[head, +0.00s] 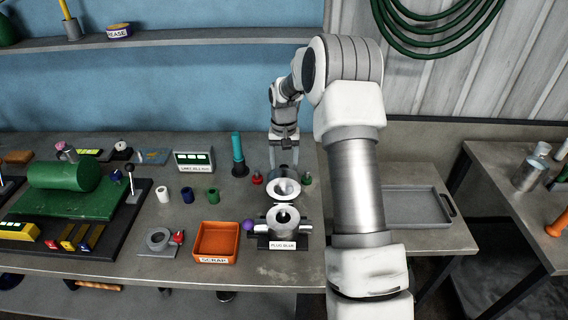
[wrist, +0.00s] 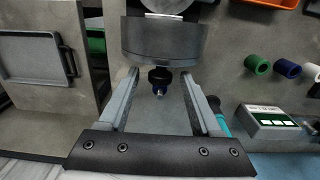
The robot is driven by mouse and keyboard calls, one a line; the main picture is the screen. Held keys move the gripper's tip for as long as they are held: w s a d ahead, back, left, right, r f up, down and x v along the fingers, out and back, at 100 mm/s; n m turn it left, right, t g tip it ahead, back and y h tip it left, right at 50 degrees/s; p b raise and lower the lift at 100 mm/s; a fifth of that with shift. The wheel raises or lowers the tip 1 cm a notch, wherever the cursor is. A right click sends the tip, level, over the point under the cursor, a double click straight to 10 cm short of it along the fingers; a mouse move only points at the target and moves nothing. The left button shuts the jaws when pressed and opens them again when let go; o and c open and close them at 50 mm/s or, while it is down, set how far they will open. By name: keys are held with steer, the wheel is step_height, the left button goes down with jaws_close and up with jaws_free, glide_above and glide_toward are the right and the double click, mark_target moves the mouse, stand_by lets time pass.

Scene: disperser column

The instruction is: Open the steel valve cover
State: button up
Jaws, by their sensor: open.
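A steel valve (head: 292,237) labelled PLUG BLUE stands near the front of the bench, its round bore facing up. A pale round dish-like piece, which looks like its cover (head: 273,195), sits just behind it. My gripper (head: 284,167) points down behind the dish. In the wrist view my gripper (wrist: 160,75) is open, a finger on each side of the knob. I cannot tell whether either finger touches it.
A red knob (head: 257,178) and green knob (head: 307,178) flank the dish. A teal post (head: 238,155) and labelled box (head: 194,161) stand to the left. An orange SCRAP bin (head: 215,241) and purple ball (head: 248,226) are left of the valve. A grey tray (head: 415,207) lies right.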

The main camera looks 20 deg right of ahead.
steer(key=shift+c, duration=0.2)
jaws_close()
stand_by(1.1)
